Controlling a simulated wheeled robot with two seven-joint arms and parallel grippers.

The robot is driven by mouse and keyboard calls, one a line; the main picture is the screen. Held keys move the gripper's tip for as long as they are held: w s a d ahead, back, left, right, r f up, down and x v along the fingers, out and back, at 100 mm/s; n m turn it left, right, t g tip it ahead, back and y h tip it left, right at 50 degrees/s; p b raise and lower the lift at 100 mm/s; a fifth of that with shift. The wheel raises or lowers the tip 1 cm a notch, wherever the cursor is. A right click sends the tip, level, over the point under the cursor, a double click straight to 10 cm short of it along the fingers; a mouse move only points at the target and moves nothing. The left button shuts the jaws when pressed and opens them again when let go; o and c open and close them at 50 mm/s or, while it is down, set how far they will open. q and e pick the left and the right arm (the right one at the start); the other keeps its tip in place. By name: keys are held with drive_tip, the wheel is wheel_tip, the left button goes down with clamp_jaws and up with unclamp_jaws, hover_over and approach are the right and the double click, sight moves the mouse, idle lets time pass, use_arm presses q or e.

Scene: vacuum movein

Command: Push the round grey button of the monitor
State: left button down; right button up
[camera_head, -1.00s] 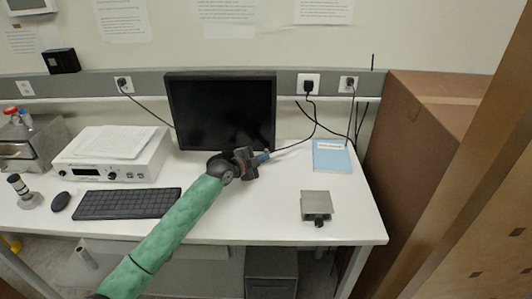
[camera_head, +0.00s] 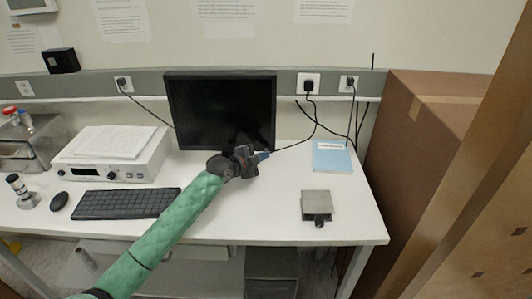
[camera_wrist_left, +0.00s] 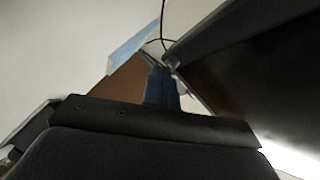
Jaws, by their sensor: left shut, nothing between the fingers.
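The black monitor (camera_head: 221,112) stands upright at the back of the white desk, its screen dark. In the left wrist view its dark frame (camera_wrist_left: 240,35) slants across the right side. A small grey round piece, probably the button (camera_wrist_left: 171,60), shows at the frame's lower corner. My left gripper (camera_head: 264,156) is in front of the monitor's lower right corner, with shut, empty blue fingers. In the left wrist view the fingertips (camera_wrist_left: 160,70) are right beside the grey piece; I cannot tell whether they touch. In the head view the button is too small or hidden to make out. My right gripper is not in view.
A keyboard (camera_head: 126,203) and a white device with papers (camera_head: 112,155) are on the left. A blue booklet (camera_head: 332,157) and a small grey box (camera_head: 316,205) are on the right. A cardboard box (camera_head: 415,150) stands beyond the desk's right edge.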

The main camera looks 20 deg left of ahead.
use_arm(q)
drive_tip(key=shift+w, duration=0.15)
idle(0.3)
drive_tip(key=shift+s+d, duration=0.15)
drive_tip(key=shift+s, duration=0.45)
drive_tip(key=shift+s, duration=0.1)
drive_tip(key=shift+s+d+p, duration=0.25)
drive_tip(key=shift+s+p, duration=0.1)
drive_tip(key=shift+s, duration=0.6)
drive_tip(key=shift+s+d+p, duration=0.3)
drive_tip(key=shift+s+p, duration=0.1)
drive_tip(key=shift+s, duration=0.5)
drive_tip(key=shift+s+d+p, duration=0.25)
drive_tip(key=shift+s+p, duration=0.1)
drive_tip(key=shift+s, duration=0.6)
